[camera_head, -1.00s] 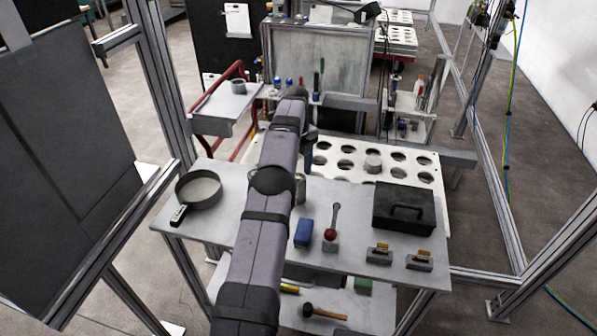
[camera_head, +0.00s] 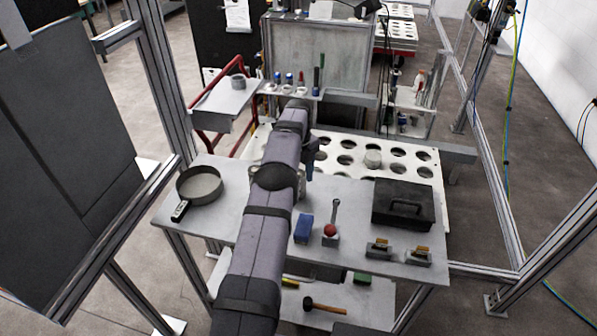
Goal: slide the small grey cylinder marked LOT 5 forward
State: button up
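A small light grey cylinder (camera_head: 372,158) stands on the white plate with round holes (camera_head: 426,178), behind the table. Another grey cylinder (camera_head: 238,82) stands on the side shelf at the left. Markings are too small to read, so I cannot tell which is LOT 5. My arm runs up the middle of the picture. A dark part of my wrist shows just right of its far end, left of the light grey cylinder and apart from it in the picture. My gripper's fingers are hidden or cannot be made out.
The grey table (camera_head: 285,228) holds a round pan (camera_head: 200,186), blue block (camera_head: 303,229), red-balled lever (camera_head: 331,229), black toolbox (camera_head: 402,204) and two small grey blocks (camera_head: 378,248). A hammer (camera_head: 324,305) lies on the lower shelf. Frame posts stand at both sides.

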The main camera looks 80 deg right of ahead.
jog(key=shift+f+p, duration=0.5)
jog(key=shift+f, duration=1.05)
jog(key=c, duration=1.5)
